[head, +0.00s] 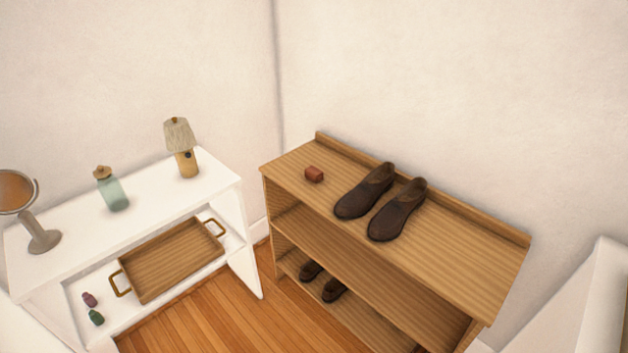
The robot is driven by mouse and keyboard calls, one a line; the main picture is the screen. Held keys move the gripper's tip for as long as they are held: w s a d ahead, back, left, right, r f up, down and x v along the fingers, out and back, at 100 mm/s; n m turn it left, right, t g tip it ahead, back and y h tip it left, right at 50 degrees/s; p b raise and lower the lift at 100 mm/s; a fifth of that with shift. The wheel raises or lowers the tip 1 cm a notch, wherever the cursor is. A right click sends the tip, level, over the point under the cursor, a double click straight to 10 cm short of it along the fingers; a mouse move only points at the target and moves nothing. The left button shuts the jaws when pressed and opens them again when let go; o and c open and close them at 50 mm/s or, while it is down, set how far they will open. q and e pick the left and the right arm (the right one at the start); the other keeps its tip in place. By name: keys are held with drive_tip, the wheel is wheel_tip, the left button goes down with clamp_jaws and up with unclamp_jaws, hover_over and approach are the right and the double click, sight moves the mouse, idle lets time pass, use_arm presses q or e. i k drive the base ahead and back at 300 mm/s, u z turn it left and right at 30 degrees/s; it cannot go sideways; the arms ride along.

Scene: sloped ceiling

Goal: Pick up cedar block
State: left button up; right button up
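A small reddish-brown block (314,174), which looks like the cedar block, lies on the top board of a wooden shelf unit (460,248). It is near the left end of that board, to the left of a pair of dark brown shoes (364,191), and apart from them. Nothing covers it. Neither of my grippers shows in the head view.
A white table (75,233) on the left holds a lamp (181,148), a green bottle (112,190) and a round mirror (38,228). Its lower shelf holds a wooden tray (170,262) and two small bottles. More shoes (322,281) sit low in the wooden unit. Wood floor lies between.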

sight(313, 174)
drive_tip(key=z, duration=0.05)
drive_tip(key=k, duration=0.45)
drive_tip(key=u, duration=1.05)
drive_tip(key=i, duration=1.05)
drive_tip(key=u, duration=0.2)
